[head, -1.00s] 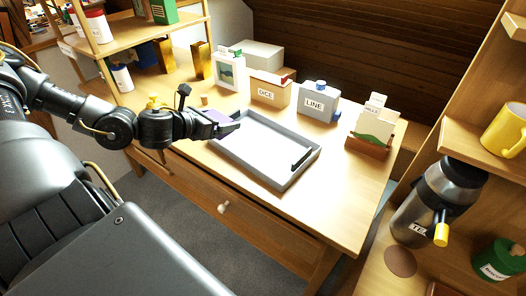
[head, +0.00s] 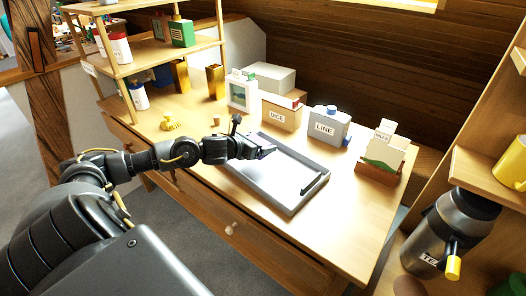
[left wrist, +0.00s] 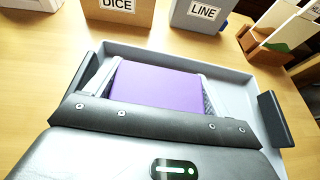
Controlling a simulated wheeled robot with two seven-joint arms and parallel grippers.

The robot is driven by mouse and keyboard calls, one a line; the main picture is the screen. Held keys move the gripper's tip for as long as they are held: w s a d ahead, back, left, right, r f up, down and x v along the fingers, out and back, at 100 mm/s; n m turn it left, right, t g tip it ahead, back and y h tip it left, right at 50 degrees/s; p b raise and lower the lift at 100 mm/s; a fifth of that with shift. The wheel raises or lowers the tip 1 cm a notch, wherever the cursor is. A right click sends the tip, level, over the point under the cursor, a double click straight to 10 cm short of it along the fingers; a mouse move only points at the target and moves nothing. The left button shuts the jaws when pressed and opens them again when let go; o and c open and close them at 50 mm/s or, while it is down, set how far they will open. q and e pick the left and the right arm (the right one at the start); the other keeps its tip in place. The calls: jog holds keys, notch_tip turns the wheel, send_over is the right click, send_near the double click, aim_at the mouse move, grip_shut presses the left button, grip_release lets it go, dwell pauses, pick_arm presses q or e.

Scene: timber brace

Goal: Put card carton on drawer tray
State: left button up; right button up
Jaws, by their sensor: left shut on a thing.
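The card carton is the purple block (left wrist: 157,86) in the left wrist view. My left gripper (left wrist: 156,82) is shut on it, one finger on each side. In the head view my left gripper (head: 266,151) is over the left part of the grey drawer tray, and the carton is mostly hidden there. The drawer tray (head: 318,187) is a shallow open tray on the desk with a dark handle at its right end; its inside looks empty. Its floor and rim also show around the carton in the left wrist view (left wrist: 232,88). I cannot tell whether the carton touches the tray. My right gripper is not in view.
Behind the tray stand a DICE box (head: 281,112), a LINE box (head: 328,127) and a card holder (head: 380,172). A yellow object (head: 172,122) and a small brown cork-like piece (head: 216,122) lie to the left. A shelf unit with a dark flask (head: 448,225) stands at the right.

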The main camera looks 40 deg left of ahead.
pick_arm(q)
jog(key=shift+w+f, duration=0.95)
jog(key=shift+f, duration=0.25)
notch_tip(320, 180, down, 3)
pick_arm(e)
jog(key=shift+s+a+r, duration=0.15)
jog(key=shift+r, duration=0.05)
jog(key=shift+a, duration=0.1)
pick_arm(q)
jog(key=shift+f, duration=0.2)
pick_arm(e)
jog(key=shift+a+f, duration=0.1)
pick_arm(q)
jog(key=o, duration=0.9)
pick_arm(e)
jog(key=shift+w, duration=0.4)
pick_arm(q)
jog(key=shift+r, duration=0.1)
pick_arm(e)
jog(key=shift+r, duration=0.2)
